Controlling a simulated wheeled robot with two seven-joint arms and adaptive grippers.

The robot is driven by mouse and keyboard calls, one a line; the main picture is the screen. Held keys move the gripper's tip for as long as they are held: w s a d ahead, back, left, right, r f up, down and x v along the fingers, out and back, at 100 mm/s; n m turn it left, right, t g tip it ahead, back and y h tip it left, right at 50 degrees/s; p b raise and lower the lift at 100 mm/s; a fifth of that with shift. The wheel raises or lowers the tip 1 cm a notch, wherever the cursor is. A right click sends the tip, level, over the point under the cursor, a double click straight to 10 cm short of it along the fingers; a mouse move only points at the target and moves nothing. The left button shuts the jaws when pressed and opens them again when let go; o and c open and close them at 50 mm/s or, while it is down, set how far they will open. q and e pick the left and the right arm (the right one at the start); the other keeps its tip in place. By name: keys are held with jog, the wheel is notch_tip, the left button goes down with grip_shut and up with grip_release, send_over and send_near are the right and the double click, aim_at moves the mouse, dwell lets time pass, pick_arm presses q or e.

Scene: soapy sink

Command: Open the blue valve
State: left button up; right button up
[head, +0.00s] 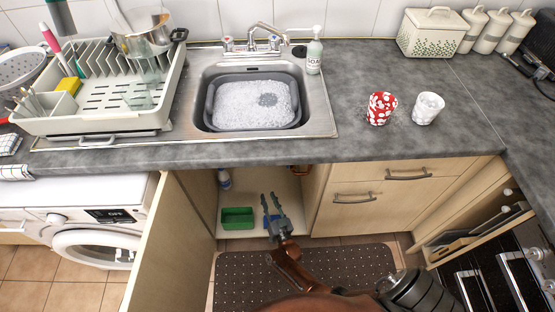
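The tap (259,36) stands behind the sink, with a small handle on each side. The left handle (228,43) carries a red mark; the right handle (275,43) is too small for me to be sure of its colour or whether it is turned. My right gripper (268,196) is low in front of the open cabinet under the sink, well below and away from the tap. Its two fingers are apart, with nothing seen between them. My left gripper is not in view.
The sink holds a grey basin (208,105) of suds. A soap bottle (314,52) stands right of the tap; a dish rack (95,122) is left. Two cups (380,108) stand on the right counter. The open cabinet door (165,235) and green box (237,217) are low.

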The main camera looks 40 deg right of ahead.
jog(key=w+d+r+m+h+b, duration=0.3)
jog(key=w+r+m+h+b, duration=0.25)
jog(key=r+m+h, duration=0.2)
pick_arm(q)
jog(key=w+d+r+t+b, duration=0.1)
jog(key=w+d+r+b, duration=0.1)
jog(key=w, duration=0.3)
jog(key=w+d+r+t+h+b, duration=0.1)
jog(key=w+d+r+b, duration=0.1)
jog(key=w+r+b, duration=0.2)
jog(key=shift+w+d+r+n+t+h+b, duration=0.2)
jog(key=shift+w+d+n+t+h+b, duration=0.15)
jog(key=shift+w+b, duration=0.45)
pick_arm(e)
jog(key=d+r+m+g+h, duration=0.3)
jog(key=m+g, duration=0.1)
jog(key=m, duration=0.1)
jog(key=d+r+m+g+h, duration=0.2)
jog(key=d+m+g+h, duration=0.1)
jog(key=m+g+h, duration=0.1)
jog(key=d+r+m+g+h, duration=0.3)
jog(key=d+m+g, duration=0.1)
jog(key=m+g, duration=0.1)
jog(key=shift+r+m+g, duration=0.35)
jog(key=shift+m+g, duration=0.05)
jog(key=shift+m, duration=0.45)
jog(key=shift+d, duration=0.1)
jog(key=shift+c, duration=0.3)
